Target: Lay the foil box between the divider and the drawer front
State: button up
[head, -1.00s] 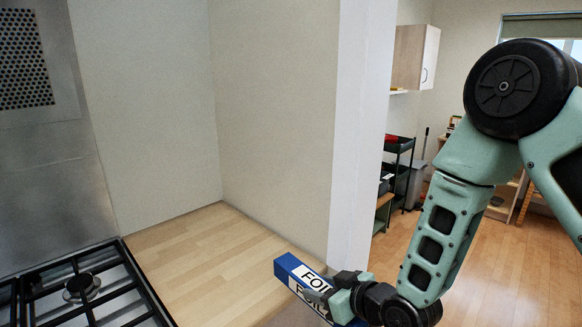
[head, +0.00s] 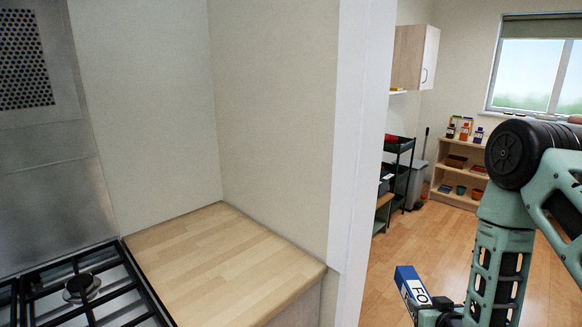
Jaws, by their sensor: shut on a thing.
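The foil box (head: 411,283) is blue with a white label and black letters. It shows at the bottom of the head view, right of the white wall end, and its lower part is cut off by the frame. My gripper (head: 430,313) is shut on the box at the bottom edge; its fingertips are mostly hidden or out of frame. The box is tilted and held in the air, clear of the worktop. The drawer, its divider and its front are not in view.
A wooden worktop (head: 222,256) is bare, with a gas hob (head: 88,291) to its left. A white wall end (head: 360,160) stands between worktop and my arm. Behind are a dark trolley (head: 399,146), a low shelf (head: 457,183) and open wooden floor.

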jog(key=shift+s+a+f+b, duration=0.1)
jog(key=shift+a+f+b, duration=0.05)
jog(key=shift+f+b, duration=1.15)
jog(key=v, duration=0.5)
jog(key=shift+p, duration=0.3)
